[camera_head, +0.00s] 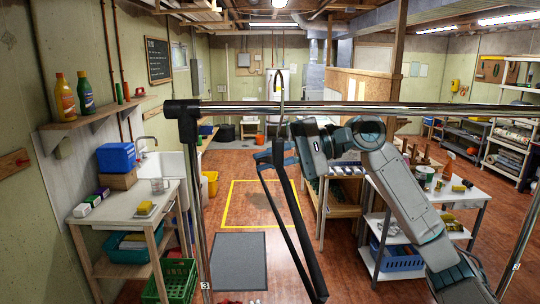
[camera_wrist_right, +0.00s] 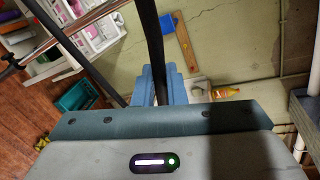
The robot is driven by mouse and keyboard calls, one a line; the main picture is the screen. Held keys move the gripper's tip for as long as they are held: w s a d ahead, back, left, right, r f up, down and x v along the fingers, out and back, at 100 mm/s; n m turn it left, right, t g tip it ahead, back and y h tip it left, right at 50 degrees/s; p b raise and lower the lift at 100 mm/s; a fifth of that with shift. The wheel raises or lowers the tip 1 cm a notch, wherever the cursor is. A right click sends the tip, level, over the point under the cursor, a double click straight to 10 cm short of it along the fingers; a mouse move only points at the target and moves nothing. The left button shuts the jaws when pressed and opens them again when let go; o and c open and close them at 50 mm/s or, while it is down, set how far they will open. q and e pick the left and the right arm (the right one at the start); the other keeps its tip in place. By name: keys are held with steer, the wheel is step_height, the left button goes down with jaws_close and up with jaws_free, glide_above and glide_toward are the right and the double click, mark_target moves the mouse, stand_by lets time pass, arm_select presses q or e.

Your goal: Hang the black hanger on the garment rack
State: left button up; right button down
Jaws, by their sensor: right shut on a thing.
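The black hanger (camera_head: 289,222) hangs tilted from my right gripper (camera_head: 272,156), its long arms slanting down to the right. Its hook (camera_head: 279,84) points up, and the curve shows just above the line of the garment rack's metal rail (camera_head: 228,106). I cannot tell whether the hook is around the rail or apart from it in depth. In the right wrist view, the blue fingers (camera_wrist_right: 158,88) are shut on the hanger's dark bar (camera_wrist_right: 151,38). The rail (camera_wrist_right: 70,36) also runs slantwise there at upper left. My left gripper is not in view.
The rack's left post (camera_head: 193,190) stands in front of a sink and a white side table (camera_head: 118,206). A white cart (camera_head: 455,192) with small items is behind my right arm. The floor beyond the rack, with a yellow-taped square (camera_head: 227,205), is mostly clear.

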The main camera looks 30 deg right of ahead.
steer(key=shift+f+b, duration=1.25)
steer(key=shift+f, duration=0.4)
steer(key=c, duration=1.4)
jaws_free()
